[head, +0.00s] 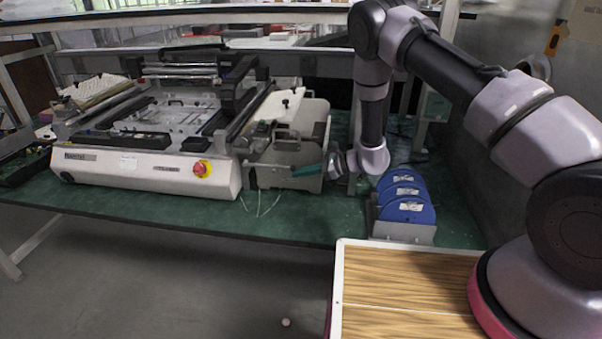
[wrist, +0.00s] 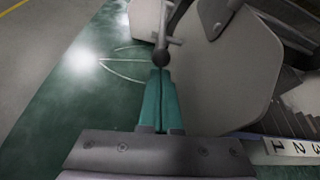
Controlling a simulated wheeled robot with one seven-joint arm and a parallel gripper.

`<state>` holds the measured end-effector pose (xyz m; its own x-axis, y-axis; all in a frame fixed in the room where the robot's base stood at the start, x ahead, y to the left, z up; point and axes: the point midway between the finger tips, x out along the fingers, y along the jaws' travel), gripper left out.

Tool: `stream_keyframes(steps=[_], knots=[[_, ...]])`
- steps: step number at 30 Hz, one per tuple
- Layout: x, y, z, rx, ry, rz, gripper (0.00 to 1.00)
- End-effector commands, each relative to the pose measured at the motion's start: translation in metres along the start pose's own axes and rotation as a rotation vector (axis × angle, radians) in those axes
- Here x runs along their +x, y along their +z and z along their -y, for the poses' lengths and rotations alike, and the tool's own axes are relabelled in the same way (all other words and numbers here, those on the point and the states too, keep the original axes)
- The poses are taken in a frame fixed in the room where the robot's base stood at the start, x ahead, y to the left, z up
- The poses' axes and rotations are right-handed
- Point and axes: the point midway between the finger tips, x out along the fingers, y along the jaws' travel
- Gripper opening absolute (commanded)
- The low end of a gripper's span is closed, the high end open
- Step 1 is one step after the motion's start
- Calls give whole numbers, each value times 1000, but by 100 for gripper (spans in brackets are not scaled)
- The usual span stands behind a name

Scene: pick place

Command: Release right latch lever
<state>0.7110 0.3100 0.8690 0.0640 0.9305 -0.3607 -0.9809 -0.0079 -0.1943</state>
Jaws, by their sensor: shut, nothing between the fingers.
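In the wrist view, a lever with a dark ball knob (wrist: 161,57) on a thin metal rod stands just beyond my gripper (wrist: 160,75). The gripper's green fingers are shut with nothing between them. The fingertips are close to the knob; I cannot tell whether they touch it. In the head view, my gripper (head: 296,171) is at the right side of the grey metal fixture (head: 322,125), at the right end of the white machine. The lever is too small to make out there. Pale grey plates (wrist: 235,75) of the fixture fill the right of the wrist view.
The white machine (head: 130,172) with a red button (head: 202,168) stands left on the green table (head: 290,215). Blue reels (head: 405,212) in a metal holder stand right of my gripper. Thin white wires (head: 262,205) lie on the table in front of the fixture.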

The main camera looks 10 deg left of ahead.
Motion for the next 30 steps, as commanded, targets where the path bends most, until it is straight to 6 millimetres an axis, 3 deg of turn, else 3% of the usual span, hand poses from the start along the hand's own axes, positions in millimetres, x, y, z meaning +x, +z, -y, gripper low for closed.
stream_keyframes(steps=[11,30], knots=[[1,1,0,-1,0,-2,0],[-6,24,4,-12,28,-119,0]])
